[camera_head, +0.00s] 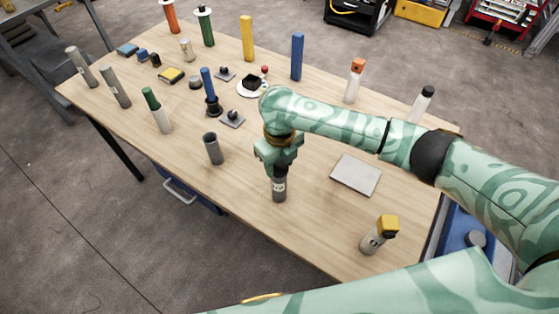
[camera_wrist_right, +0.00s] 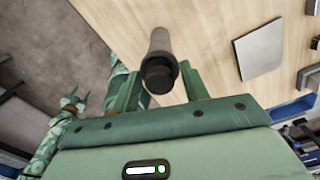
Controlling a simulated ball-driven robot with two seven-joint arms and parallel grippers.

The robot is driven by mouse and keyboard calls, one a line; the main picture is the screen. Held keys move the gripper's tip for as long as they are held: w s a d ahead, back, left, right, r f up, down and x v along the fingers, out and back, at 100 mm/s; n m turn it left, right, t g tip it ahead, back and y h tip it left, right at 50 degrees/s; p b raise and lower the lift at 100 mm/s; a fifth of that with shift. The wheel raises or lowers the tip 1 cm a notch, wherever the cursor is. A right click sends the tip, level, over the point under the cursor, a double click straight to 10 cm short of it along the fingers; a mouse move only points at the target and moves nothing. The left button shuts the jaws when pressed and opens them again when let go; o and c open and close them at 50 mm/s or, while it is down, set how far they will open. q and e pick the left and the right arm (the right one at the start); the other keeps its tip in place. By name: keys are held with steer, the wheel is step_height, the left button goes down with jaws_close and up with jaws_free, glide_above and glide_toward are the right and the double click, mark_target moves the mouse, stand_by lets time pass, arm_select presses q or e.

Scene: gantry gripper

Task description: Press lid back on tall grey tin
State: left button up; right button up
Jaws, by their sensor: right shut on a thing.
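A grey tin (camera_head: 279,188) with a pale label stands upright near the front edge of the table, directly below my right gripper (camera_head: 279,168). The gripper points down and is shut on the dark lid (camera_wrist_right: 158,76) at the tin's top. In the right wrist view the lid is between the two fingers (camera_wrist_right: 158,88), in line with the grey body (camera_wrist_right: 160,42) beyond it. I cannot tell whether the lid is fully seated. My left gripper (camera_wrist_right: 73,102) shows small at the left of the right wrist view, its fingers apart and empty, away from the table.
An open dark grey tube (camera_head: 213,149) stands left of the tin. A flat grey plate (camera_head: 356,175) lies to the right, with a yellow-capped bottle (camera_head: 379,235) in front of it. Several bottles, posts and small parts occupy the back and left. Bare wood surrounds the tin.

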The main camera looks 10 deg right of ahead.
steer(key=shift+p, duration=0.3)
stand_by(0.4)
steer(key=shift+f, duration=0.2)
stand_by(0.8)
steer(key=shift+p, duration=0.5)
stand_by(0.4)
steer(key=o, duration=1.6)
steer(key=shift+r, duration=0.1)
step_height(320, 180, up, 7)
steer(key=p, duration=0.7)
steer(key=shift+p, duration=0.4)
